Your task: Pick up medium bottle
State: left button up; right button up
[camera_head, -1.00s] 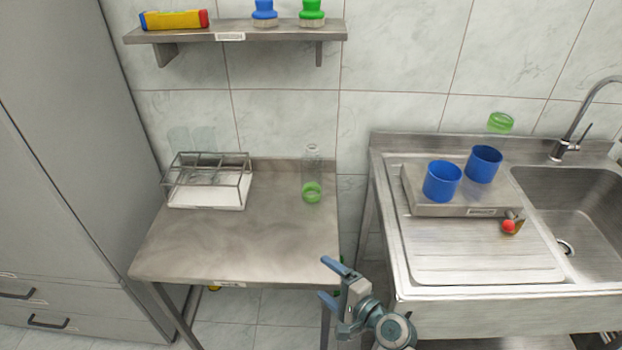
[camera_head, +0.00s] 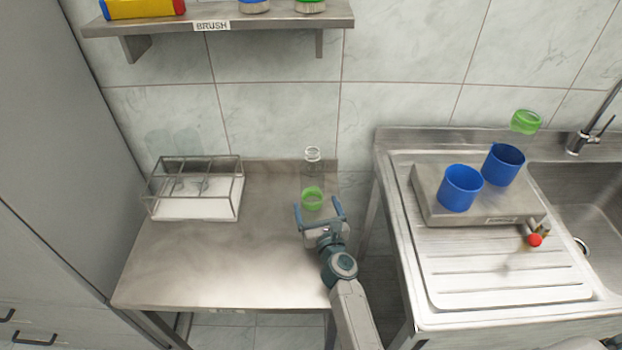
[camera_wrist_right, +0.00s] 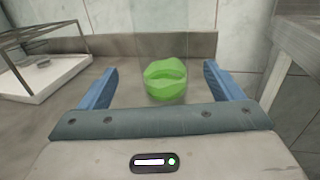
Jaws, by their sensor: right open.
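The bottle (camera_head: 312,170) is clear with a green band at its lower part (camera_head: 312,200), and it stands upright at the back right of the steel table (camera_head: 220,255). My right gripper (camera_head: 319,210) is open, and its two blue fingers point at the bottle from the front. In the right wrist view the green part of the bottle (camera_wrist_right: 165,80) sits just beyond and between the open fingertips, with nothing held. The clear upper part of the bottle is hard to make out there. My left gripper is not in view.
A wire rack on a white base (camera_head: 195,208) stands at the table's back left. A shelf (camera_head: 220,22) hangs above. To the right, the sink unit (camera_head: 490,290) carries two blue cups (camera_head: 460,188) on a raised metal stand (camera_head: 436,207). The table's middle is clear.

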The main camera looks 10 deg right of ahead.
aim_at(314, 198)
jog(key=shift+w+r, duration=0.1)
jog(key=shift+w, duration=1.5)
jog(key=shift+w+r+b, duration=0.1)
jog(key=shift+w+b, duration=0.3)
jog(key=shift+w, duration=2.35)
jog(key=shift+s+r, duration=0.1)
jog(key=shift+c, duration=0.9)
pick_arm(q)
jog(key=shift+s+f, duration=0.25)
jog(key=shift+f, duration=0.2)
pick_arm(e)
jog(key=c, duration=0.9)
